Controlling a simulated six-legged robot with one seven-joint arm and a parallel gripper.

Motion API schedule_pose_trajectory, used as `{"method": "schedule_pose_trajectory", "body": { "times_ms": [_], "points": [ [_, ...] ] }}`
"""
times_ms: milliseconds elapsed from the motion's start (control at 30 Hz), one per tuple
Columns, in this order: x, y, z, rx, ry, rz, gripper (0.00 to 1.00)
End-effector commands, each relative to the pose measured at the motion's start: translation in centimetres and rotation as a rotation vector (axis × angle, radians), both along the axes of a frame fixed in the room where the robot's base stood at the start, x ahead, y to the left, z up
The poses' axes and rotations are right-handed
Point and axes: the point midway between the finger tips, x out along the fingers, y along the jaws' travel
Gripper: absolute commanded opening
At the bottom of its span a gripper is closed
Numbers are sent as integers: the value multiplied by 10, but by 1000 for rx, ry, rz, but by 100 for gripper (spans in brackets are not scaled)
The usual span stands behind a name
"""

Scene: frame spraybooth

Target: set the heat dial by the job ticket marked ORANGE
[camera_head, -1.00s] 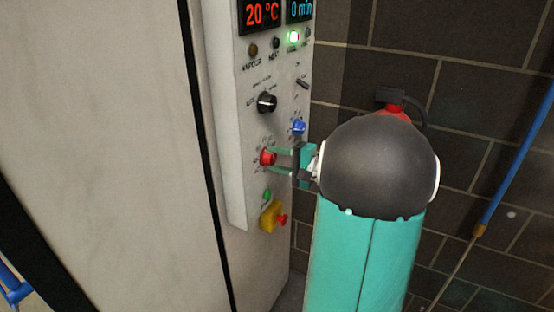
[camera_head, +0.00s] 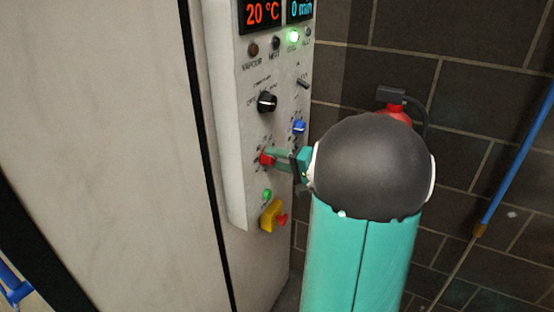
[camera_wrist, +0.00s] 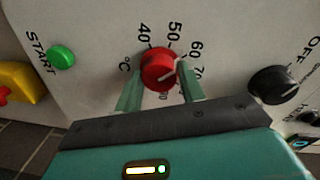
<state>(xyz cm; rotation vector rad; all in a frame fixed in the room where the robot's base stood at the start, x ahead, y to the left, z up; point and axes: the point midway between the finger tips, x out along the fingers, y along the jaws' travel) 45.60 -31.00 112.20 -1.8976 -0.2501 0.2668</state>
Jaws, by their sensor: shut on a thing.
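The red heat dial (camera_head: 266,158), marked °C, sits on the control panel (camera_head: 236,170). In the wrist view the red dial (camera_wrist: 158,69) is ringed by numbers, with 40, 50, 60 and 70 readable and lower ones partly hidden by my gripper. Its white pointer line slants up to the right, roughly toward 60. My gripper (camera_wrist: 160,90) is shut on the dial, one green finger on each side; it also shows in the head view (camera_head: 276,157). The red display (camera_head: 262,14) reads 20 °C. No job ticket is in view.
A black knob (camera_head: 267,102) is above the dial and a blue knob (camera_head: 299,126) is to its upper right. A green START button (camera_wrist: 62,57) and a yellow block with a red button (camera_head: 271,215) are below. A brick wall (camera_head: 480,110) stands behind.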

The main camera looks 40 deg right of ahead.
Motion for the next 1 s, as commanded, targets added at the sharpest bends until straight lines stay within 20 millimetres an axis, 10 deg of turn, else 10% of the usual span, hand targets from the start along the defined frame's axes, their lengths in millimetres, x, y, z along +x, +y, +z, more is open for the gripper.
{"method": "schedule_pose_trajectory", "body": {
  "times_ms": [200,233,333,733,1000],
  "points": [
    [-2,-1,-1,1,3,-3,16],
    [-2,-1,-1,1,3,-3,43],
    [-1,-1,-1,1,2,-2,61],
    [-7,-3,0,0,1,-3,61],
    [-55,-18,4,1,0,-5,61]
  ]
}}
